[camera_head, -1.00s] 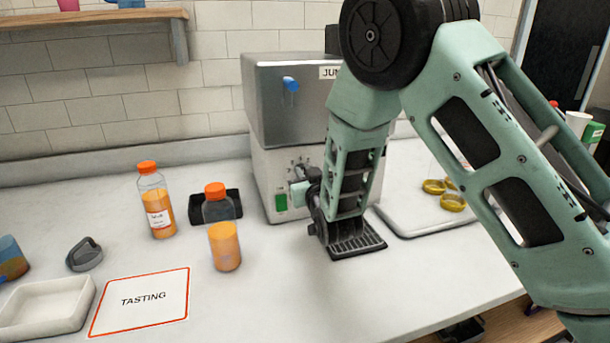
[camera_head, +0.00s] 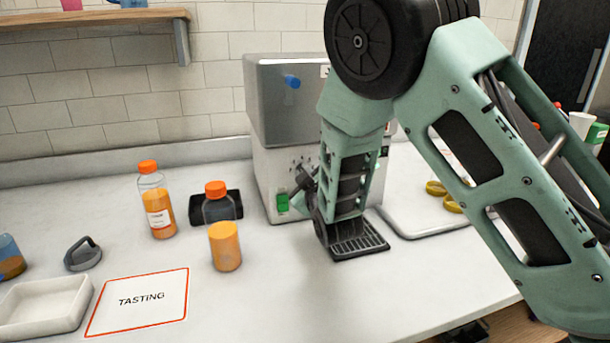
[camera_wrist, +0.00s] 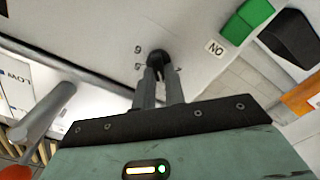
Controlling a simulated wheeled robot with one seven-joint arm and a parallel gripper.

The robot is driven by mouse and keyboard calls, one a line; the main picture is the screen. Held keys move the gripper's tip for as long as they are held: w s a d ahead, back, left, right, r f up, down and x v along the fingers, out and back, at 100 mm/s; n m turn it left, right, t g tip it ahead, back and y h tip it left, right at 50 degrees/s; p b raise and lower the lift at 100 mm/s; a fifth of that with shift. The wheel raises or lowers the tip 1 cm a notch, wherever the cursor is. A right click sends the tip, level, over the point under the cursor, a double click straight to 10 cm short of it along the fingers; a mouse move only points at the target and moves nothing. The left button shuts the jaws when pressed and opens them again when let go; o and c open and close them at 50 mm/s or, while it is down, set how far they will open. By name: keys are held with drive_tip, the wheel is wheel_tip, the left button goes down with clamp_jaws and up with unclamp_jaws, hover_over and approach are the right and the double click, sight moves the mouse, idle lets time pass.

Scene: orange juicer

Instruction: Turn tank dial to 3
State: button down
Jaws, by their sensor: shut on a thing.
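The juicer (camera_head: 290,120) stands against the tiled wall, with a steel upper part and a paler front panel. In the wrist view, the small black tank dial (camera_wrist: 157,57) sits on the pale panel (camera_wrist: 100,25) between my fingertips. My gripper (camera_wrist: 158,75) is shut on it. Small printed marks show left of the dial, but I cannot tell which number it points to. In the head view my gripper (camera_head: 304,184) is at the juicer's front, and my arm hides much of that front.
A green switch (camera_head: 282,203) is left of my gripper; it also shows in the wrist view (camera_wrist: 247,18). A black drip tray (camera_head: 358,246) lies below my arm.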

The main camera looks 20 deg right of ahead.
idle(0.3)
drive_tip(key=c, duration=1.5)
unclamp_jaws()
drive_tip(key=shift+o, duration=0.2)
drive_tip(key=shift+s, duration=0.15)
drive_tip(key=s+p, duration=1)
drive_tip(key=s, duration=0.7)
drive_tip(key=shift+a, duration=0.1)
